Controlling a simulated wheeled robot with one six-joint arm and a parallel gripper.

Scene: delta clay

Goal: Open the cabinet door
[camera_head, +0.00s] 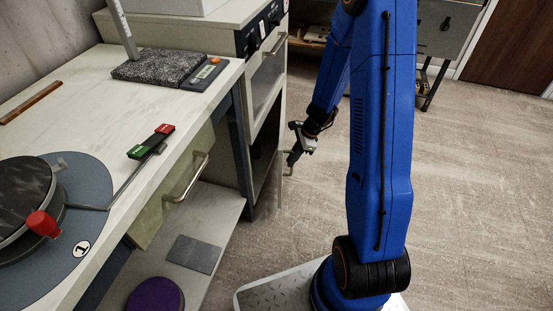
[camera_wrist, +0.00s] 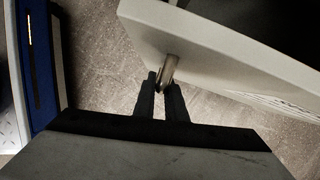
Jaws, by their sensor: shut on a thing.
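The cabinet (camera_head: 262,165) stands below the oven-like unit, with its dark inside showing. Its pale door (camera_head: 280,182) is seen nearly edge-on in the head view and stands swung out from the front. In the wrist view the door (camera_wrist: 215,50) is a broad pale panel across the top right. Its metal handle (camera_wrist: 169,68) sticks out toward my gripper (camera_wrist: 160,88). The two dark fingers are shut on the handle, one on each side. In the head view my gripper (camera_head: 291,160) is small beside the door, and the grip is hard to make out.
The oven-like unit (camera_head: 264,82) with a bar handle is above the cabinet. A workbench (camera_head: 95,85) runs along the left, with a drawer handle (camera_head: 190,180) jutting out below its top. The floor (camera_head: 465,185) to the right is clear.

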